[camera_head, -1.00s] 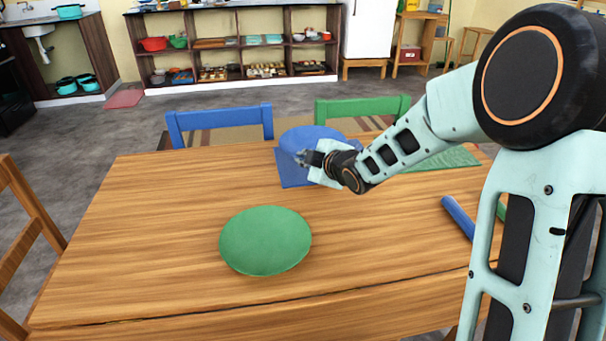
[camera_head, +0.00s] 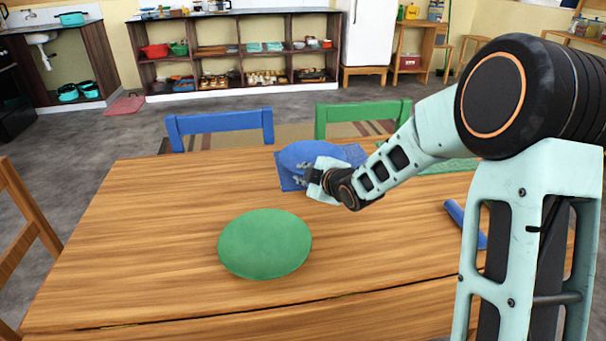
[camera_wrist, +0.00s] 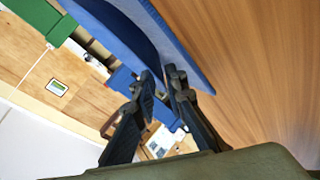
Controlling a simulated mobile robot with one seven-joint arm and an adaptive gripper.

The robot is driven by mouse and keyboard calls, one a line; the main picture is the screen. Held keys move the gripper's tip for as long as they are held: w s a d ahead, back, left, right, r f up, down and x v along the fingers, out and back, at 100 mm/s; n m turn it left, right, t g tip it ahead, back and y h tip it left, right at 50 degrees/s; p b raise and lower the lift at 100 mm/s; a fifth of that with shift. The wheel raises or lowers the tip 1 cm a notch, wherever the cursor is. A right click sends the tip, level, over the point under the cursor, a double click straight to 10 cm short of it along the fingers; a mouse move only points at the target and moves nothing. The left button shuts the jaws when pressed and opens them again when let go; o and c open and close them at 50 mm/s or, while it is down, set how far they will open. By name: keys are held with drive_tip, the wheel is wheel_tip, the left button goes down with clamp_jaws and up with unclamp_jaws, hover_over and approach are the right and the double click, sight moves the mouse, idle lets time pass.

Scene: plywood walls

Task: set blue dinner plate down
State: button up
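The blue dinner plate (camera_head: 312,154) is over the blue placemat (camera_head: 354,152) at the far side of the table, close to it and looking tilted. I cannot tell whether it touches the mat. My gripper (camera_head: 304,173) is at its near edge. In the wrist view, the fingers (camera_wrist: 160,80) come close together around the rim of the plate (camera_wrist: 118,22), and appear shut on it. The mat or table contact under the plate is hidden.
A green plate (camera_head: 265,243) lies at the near middle of the wooden table (camera_head: 150,230). A blue rolled item (camera_head: 465,224) lies to the right. A blue chair (camera_head: 220,124) and a green chair (camera_head: 362,112) stand behind the table. The table's left part is clear.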

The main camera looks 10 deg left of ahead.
drive_tip(key=shift+s+d+r+p, duration=0.1)
drive_tip(key=shift+s+r+p, duration=0.05)
drive_tip(key=shift+r+p, duration=0.2)
drive_tip(key=p+v, duration=0.2)
drive_tip(key=v, duration=0.8)
drive_tip(key=shift+s+d+r+p, duration=0.1)
drive_tip(key=shift+s+r+p, duration=0.05)
drive_tip(key=shift+s+p, duration=0.15)
drive_tip(key=shift+s+d+r, duration=0.1)
drive_tip(key=shift+s+d, duration=0.15)
drive_tip(key=shift+s, duration=0.1)
drive_tip(key=shift+r, duration=0.1)
